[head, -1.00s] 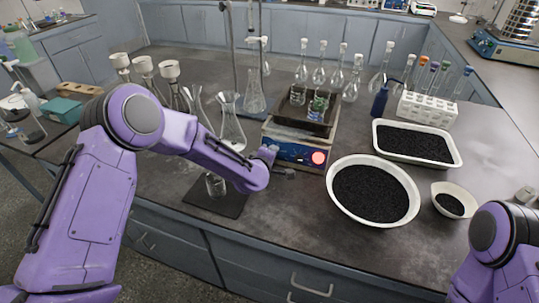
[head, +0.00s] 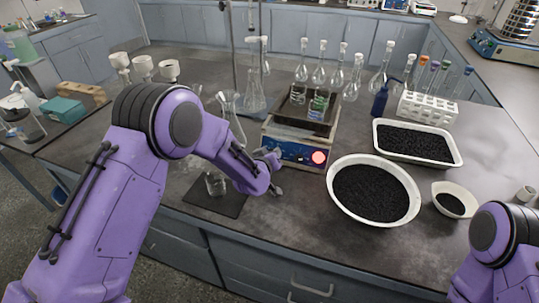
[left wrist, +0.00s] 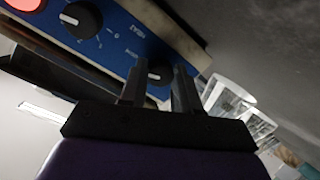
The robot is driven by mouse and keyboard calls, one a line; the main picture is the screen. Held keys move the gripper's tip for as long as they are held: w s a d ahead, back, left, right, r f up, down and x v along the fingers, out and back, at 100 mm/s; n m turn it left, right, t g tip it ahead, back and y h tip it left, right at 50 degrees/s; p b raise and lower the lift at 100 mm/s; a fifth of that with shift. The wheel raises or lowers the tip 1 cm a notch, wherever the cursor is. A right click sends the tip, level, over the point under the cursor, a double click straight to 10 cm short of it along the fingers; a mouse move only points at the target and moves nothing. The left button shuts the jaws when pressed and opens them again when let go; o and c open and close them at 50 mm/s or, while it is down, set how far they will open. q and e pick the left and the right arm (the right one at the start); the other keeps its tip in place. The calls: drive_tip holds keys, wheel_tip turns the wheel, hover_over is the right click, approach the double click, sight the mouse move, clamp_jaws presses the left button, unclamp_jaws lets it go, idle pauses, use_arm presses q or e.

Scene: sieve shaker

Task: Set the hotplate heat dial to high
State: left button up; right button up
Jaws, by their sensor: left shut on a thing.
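The hotplate (head: 302,128) stands mid-bench in the head view, with a blue front panel (head: 290,151) and a round red part (head: 319,157) at its right end. In the left wrist view the panel (left wrist: 112,48) is tilted and carries two black dials. One dial (left wrist: 82,19) is free, near the red part. My left gripper (left wrist: 159,80) is shut on the other dial (left wrist: 159,73), whose white mark shows between the fingers. In the head view my left gripper (head: 275,172) is at the panel's left end. My right gripper is out of view.
A beaker (head: 215,184) stands on a dark mat (head: 229,206) under my left forearm. Flasks (head: 233,118) stand left of the hotplate. Glassware (head: 318,107) sits on its top. A white bowl of black grains (head: 336,203) is close on the right.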

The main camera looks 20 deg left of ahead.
use_arm(q)
drive_tip(key=shift+m, duration=0.5)
drive_tip(key=o, duration=1.1)
drive_tip(key=shift+c, duration=0.2)
drive_tip(key=shift+s+r, duration=0.1)
drive_tip(key=shift+s, duration=0.2)
drive_tip(key=b+v, duration=0.1)
drive_tip(key=v, duration=0.9)
